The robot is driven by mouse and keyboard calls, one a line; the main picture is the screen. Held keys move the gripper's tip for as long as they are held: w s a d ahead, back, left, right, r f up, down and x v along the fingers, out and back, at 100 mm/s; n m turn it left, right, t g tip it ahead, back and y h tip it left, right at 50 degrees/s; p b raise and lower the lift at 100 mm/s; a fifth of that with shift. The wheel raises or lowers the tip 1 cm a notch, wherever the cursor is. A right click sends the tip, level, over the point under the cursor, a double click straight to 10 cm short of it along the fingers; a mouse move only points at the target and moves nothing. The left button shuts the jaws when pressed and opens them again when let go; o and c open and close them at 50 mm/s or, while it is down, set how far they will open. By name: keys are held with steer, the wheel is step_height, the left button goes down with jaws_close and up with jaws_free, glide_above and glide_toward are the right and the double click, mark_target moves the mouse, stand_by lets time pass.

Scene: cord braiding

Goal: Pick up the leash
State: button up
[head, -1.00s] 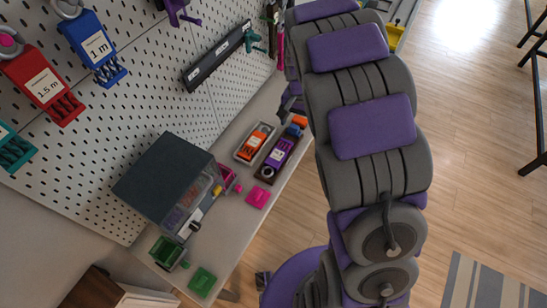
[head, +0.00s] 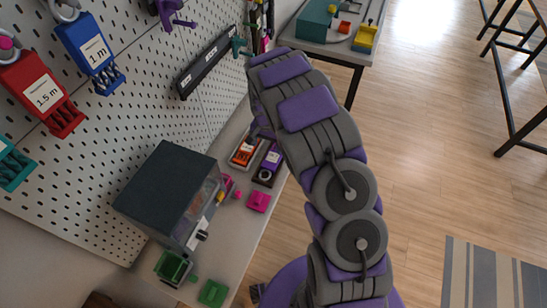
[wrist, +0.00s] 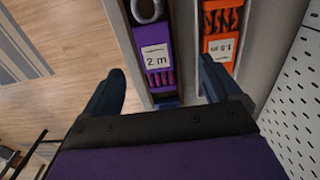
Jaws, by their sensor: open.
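A purple braided piece with a white "2 m" label (wrist: 155,58) and a grey ring at its end lies in a dark narrow tray. It also shows in the head view (head: 270,163). An orange piece labelled "1.5 m" (wrist: 220,45) lies in the tray beside it. I cannot tell from the pictures which hanging or lying piece is the leash. My gripper (wrist: 160,65) is open and empty in the wrist view, its two dark blue fingers on either side of the purple piece, apparently above it. In the head view my arm hides most of the gripper.
A pegboard with a red holder (head: 40,92) and a blue holder (head: 90,50) rises at the left. A dark-topped box (head: 165,190), pink block (head: 258,201) and green block (head: 213,292) stand on the narrow bench. A second table (head: 340,48) is at the back.

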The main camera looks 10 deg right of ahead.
mark_target(272, 159)
steer(key=f, duration=0.3)
steer(key=shift+a+f, duration=0.3)
steer(key=shift+f, duration=0.05)
steer(key=d+f, duration=0.1)
steer(key=d+f+b, duration=0.1)
steer(key=d, duration=0.1)
steer(key=shift+w+d+f, duration=0.1)
steer(key=shift+d+f, duration=0.15)
steer(key=f, duration=0.1)
steer(key=a+f+b, duration=0.1)
steer(key=f, duration=0.1)
steer(key=shift+w+a+f, duration=0.2)
steer(key=shift+f, duration=0.05)
steer(key=shift+a+f, duration=0.15)
steer(key=shift+a, duration=0.3)
steer(key=shift+d, duration=1.05)
steer(key=c, duration=0.4)
steer(key=shift+c, duration=0.8)
steer(key=shift+a, duration=0.65)
steer(key=c, duration=0.4)
steer(key=shift+s, duration=0.1)
steer(key=c, duration=0.3)
steer(key=shift+d, duration=0.2)
